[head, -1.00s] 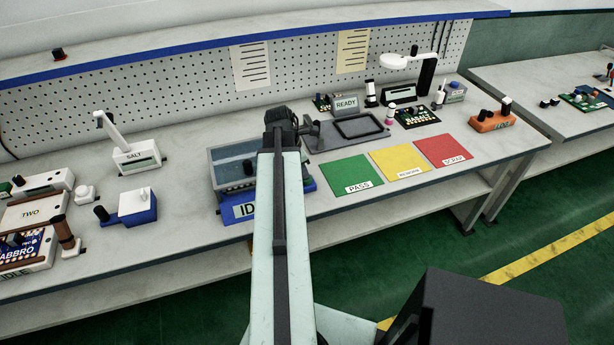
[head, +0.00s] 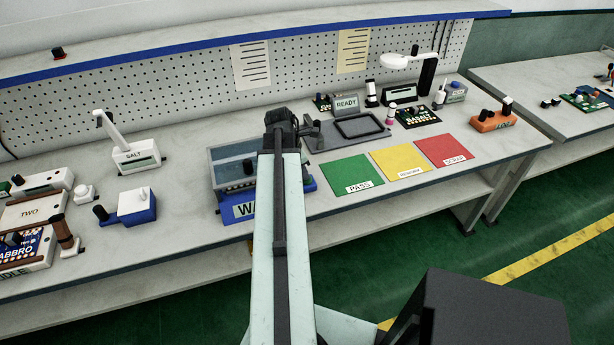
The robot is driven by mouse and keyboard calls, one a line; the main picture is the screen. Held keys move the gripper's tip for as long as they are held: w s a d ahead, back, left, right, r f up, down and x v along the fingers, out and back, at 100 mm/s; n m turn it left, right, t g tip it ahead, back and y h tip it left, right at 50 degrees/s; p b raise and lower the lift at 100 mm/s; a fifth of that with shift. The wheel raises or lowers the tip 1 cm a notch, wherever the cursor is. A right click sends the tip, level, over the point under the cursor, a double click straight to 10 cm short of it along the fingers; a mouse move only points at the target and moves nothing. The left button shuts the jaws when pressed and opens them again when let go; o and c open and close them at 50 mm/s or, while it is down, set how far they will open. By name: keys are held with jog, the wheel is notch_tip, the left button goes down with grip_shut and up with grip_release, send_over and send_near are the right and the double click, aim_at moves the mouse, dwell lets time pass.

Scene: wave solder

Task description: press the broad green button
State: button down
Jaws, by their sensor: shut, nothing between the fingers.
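The broad green button does not show; my arm may cover it. A blue-based machine (head: 228,170) with a clear grey lid stands on the bench in the middle. Its front label starts with "WA", and the rest is behind my arm. My arm reaches up over the machine's right part, and its dark far joint (head: 281,128) is near the machine's back right corner.
Green PASS (head: 350,172), yellow (head: 399,160) and red (head: 443,150) mats lie right of the machine. A dark tray (head: 345,131) lies behind them. A blue-and-white box (head: 136,205) and the SALT device (head: 136,157) stand left. Bench between them is clear.

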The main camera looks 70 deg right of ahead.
jog(key=shift+r+p, duration=3.1)
jog(key=shift+f, duration=0.1)
jog(key=p+v, duration=0.7)
jog(key=v, duration=0.1)
jog(key=shift+f, duration=0.15)
jog(key=shift+s, duration=0.15)
